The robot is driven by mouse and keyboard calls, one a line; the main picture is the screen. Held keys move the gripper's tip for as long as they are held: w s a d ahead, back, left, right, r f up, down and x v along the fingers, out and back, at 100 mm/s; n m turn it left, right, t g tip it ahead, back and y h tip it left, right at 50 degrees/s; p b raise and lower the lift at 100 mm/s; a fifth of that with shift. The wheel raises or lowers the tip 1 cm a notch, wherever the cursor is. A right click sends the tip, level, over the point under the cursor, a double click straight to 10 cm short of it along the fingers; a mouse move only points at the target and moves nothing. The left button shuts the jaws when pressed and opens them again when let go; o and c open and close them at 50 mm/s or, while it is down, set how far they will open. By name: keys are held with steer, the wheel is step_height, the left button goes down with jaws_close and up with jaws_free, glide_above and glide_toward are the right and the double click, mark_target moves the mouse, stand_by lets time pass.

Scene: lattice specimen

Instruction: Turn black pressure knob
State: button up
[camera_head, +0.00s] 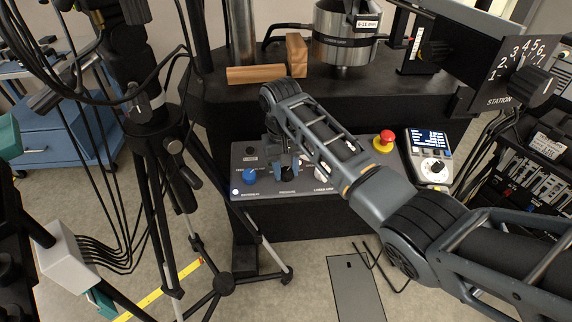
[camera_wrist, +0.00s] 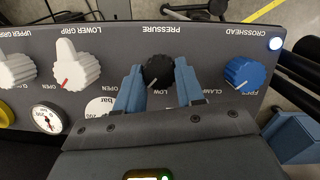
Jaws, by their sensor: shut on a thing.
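The black pressure knob (camera_wrist: 158,71) sits on the grey control panel (camera_wrist: 210,42) under the upside-down word PRESSURE in the wrist view. My gripper (camera_wrist: 158,88) has one blue-grey finger on each side of the knob and is shut on it. In the head view my gripper (camera_head: 288,167) reaches down to the panel (camera_head: 262,187), and the knob shows as a small dark shape (camera_head: 287,175) partly hidden by the fingers. The knob's pointer mark cannot be made out clearly.
A blue knob (camera_wrist: 243,74) is right of the black one in the wrist view; white lower grip (camera_wrist: 76,66) and upper grip (camera_wrist: 16,69) knobs are left. A gauge (camera_wrist: 47,118) is nearby. A red emergency button (camera_head: 384,141) and a tripod (camera_head: 222,284) flank the panel.

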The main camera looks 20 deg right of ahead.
steer(key=n+p, duration=0.1)
steer(key=n, duration=0.1)
steer(key=n+h+p, duration=0.1)
steer(key=n, duration=0.1)
steer(key=shift+a+r+p, duration=0.15)
steer(key=shift+r+p, duration=0.05)
steer(key=shift+p, duration=0.2)
steer(key=shift+f+n+h+p, duration=0.1)
steer(key=shift+n+h+p, duration=0.3)
steer(key=shift+n+p, duration=0.9)
steer(key=shift+a+n+t+b, duration=0.1)
steer(key=shift+n+t+b, duration=0.25)
steer(key=shift+n, duration=0.35)
steer(key=o, duration=1)
steer(key=shift+f, duration=0.1)
steer(key=shift+o, duration=0.2)
steer(key=v, duration=0.7)
steer(key=shift+r, duration=0.4)
steer(key=shift+a, duration=0.1)
